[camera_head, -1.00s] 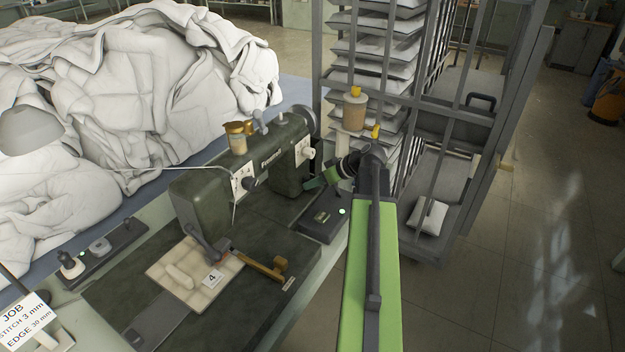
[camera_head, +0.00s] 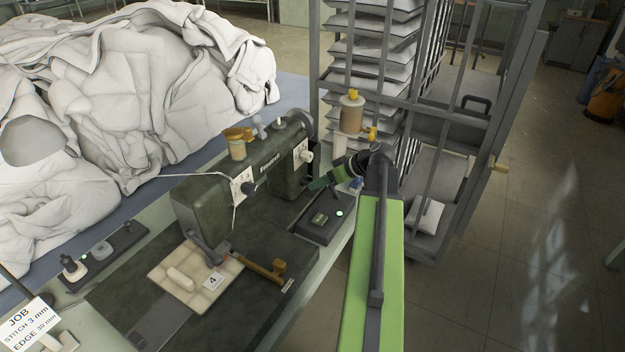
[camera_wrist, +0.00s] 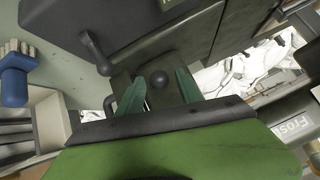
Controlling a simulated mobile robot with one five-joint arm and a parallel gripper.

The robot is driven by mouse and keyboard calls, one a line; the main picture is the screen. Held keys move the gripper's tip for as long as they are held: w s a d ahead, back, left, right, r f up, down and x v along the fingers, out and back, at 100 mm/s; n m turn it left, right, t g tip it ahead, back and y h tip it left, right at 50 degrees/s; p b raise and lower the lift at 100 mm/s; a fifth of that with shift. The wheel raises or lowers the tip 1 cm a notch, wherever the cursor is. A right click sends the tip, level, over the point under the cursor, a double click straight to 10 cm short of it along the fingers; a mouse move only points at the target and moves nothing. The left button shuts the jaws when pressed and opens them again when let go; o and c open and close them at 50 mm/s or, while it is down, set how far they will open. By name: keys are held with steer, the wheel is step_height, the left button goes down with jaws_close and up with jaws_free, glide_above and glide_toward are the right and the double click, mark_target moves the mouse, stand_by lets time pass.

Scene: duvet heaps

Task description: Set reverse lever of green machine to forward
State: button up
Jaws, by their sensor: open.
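The dark green sewing machine (camera_head: 200,210) stands on the bench in the head view. My gripper (camera_head: 314,186) is at the right end of the machine, beside its pillar, with green fingers pointing left. In the wrist view my gripper (camera_wrist: 160,88) is open, its two green fingers apart. A dark round knob (camera_wrist: 158,80) shows between the fingers, and I cannot tell whether they touch it. It may be the end of the reverse lever; its setting cannot be read. A grey cranked lever (camera_wrist: 96,52) shows up and left of the fingers.
A control box (camera_head: 325,222) with a lit lamp sits below my gripper. A thread cone (camera_head: 351,115) stands behind my arm. A grey rack (camera_head: 410,110) of trays is close on the right. White duvets (camera_head: 130,90) heap behind the machine. Open floor lies at right.

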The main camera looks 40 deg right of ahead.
steer(key=p+v, duration=0.7)
steer(key=v, duration=0.5)
steer(key=shift+s+d+r, duration=0.15)
steer(key=shift+s+r, duration=0.1)
steer(key=shift+s, duration=0.05)
